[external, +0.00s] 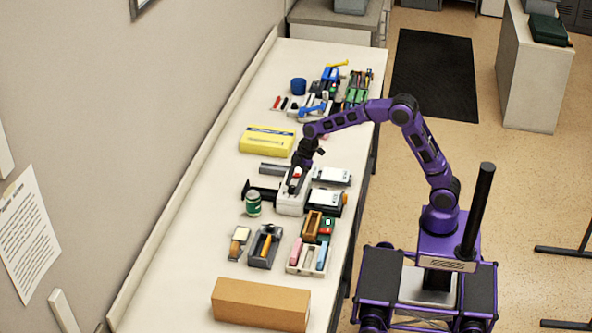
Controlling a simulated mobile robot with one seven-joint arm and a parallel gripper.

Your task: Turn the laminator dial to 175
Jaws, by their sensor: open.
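My gripper (295,182) reaches over the long table from the right and points down, with its fingers open. It is right over a light grey and white boxy device (288,206), which seems to be the laminator. A small red part shows between or beside the fingers. The gripper hides much of the device's top. I cannot make out a dial, its marks or its setting at this size. I cannot tell whether the fingers touch the device.
A yellow box (267,139) lies behind the device. A green jar (253,203) stands to its left, and white-topped devices (331,175) sit to its right. Trays with small items (265,247) and a brown carton (261,305) are nearer. Bare tabletop (195,245) runs along the wall.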

